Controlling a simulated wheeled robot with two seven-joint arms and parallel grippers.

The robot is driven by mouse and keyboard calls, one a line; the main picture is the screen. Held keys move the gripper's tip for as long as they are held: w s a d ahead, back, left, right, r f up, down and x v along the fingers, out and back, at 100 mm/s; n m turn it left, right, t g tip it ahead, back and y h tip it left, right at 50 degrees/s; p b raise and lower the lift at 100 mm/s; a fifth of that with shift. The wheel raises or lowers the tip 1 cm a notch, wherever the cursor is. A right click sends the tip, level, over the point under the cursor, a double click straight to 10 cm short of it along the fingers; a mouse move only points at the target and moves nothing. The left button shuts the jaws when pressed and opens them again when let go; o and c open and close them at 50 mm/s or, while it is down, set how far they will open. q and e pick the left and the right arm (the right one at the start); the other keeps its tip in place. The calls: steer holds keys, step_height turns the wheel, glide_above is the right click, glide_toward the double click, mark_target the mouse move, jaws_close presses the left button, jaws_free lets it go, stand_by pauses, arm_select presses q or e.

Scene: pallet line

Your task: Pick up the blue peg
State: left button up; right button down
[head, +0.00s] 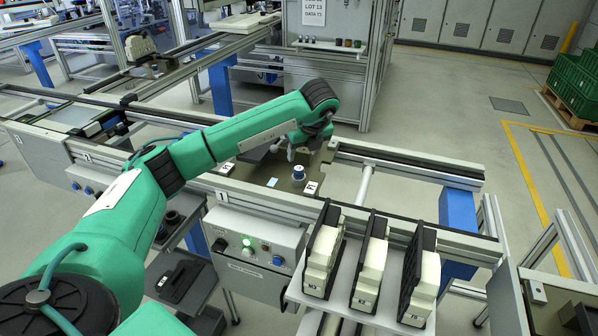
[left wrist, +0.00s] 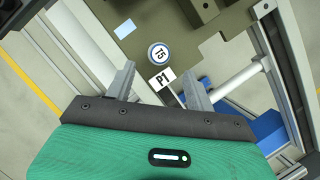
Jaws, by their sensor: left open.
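The blue peg (head: 298,172) stands on the dark olive plate (head: 262,170) of the pallet line, next to a white P1 label (head: 311,188). In the left wrist view the peg (left wrist: 158,54) shows from above as a round white top with dark characters and a blue rim. My left gripper (head: 303,148) is above and a little behind the peg in the head view. In the left wrist view its fingers (left wrist: 158,76) are apart and empty, with the peg just beyond the gap between the fingertips. My right gripper is not in view.
A dark block (head: 258,152) and a light blue patch (head: 272,182) are on the plate near the peg. A control box (head: 255,248) with a green light sits in front. Several black-and-cream parts (head: 371,262) stand on a shelf at the right.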

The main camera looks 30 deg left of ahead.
mark_target(299, 169)
arm_select(q)
steer(key=p+x, duration=0.1)
steer(key=x, duration=0.2)
steer(key=p+x, duration=0.1)
steer(key=x, duration=0.2)
steer(key=shift+f+p, duration=0.3)
steer(key=shift+f, duration=0.1)
steer(key=shift+w+a+f, duration=0.15)
steer(key=shift+f, duration=0.3)
steer(key=c, duration=1.1)
